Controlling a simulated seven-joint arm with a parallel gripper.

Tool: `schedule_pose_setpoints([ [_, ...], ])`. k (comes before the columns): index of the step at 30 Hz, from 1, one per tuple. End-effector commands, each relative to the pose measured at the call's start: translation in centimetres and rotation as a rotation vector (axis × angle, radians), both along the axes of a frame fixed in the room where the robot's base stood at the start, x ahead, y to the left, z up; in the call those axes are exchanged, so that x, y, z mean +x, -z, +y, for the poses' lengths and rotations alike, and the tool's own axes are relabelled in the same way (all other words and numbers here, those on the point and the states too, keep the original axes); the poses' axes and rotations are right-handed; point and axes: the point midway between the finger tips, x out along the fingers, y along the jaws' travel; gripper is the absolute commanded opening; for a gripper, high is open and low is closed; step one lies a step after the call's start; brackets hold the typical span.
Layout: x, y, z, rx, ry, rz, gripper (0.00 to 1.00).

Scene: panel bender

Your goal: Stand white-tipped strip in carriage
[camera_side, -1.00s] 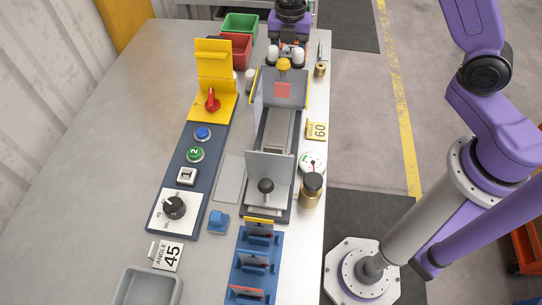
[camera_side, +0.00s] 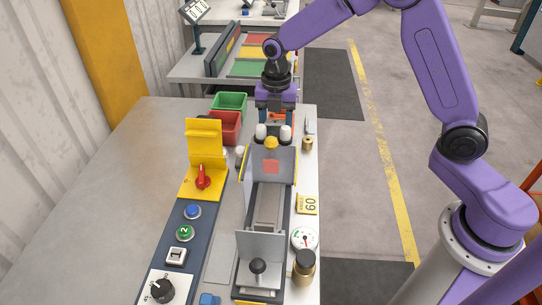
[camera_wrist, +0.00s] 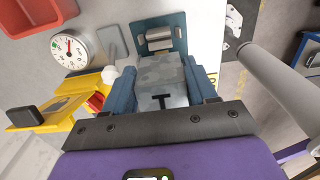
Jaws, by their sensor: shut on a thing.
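My gripper (camera_side: 276,112) is at the back end of the bender, behind the upright grey plate (camera_side: 270,163) with the yellow knob. In the wrist view its two blue fingers (camera_wrist: 163,92) are shut on a grey mottled piece with a black T-shaped mark (camera_wrist: 163,100). I cannot tell whether this is the white-tipped strip, as no white tip shows clearly. A grey slide with an upright plate (camera_side: 258,245) and black knob, possibly the carriage, stands at the near end of the track (camera_side: 268,208).
Two white-topped posts (camera_side: 261,131) stand just in front of my gripper. Red (camera_side: 226,127) and green (camera_side: 230,101) bins are to its left. A yellow bracket with a red switch (camera_side: 202,177), a control strip, a dial gauge (camera_side: 304,238) and a brass cylinder (camera_side: 304,266) flank the track.

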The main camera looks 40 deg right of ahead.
Motion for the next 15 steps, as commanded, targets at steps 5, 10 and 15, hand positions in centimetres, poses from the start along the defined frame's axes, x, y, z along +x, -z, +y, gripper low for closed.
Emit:
schedule_pose_setpoints([
  [5, 0.1, -4.6, 0.1, 0.004, 0.0, -0.009, 0.37],
  [10, 0.1, -8.9, 0.1, 0.004, 0.0, -0.008, 0.37],
  [15, 0.1, -12.4, 0.1, 0.002, 0.0, -0.005, 0.37],
])
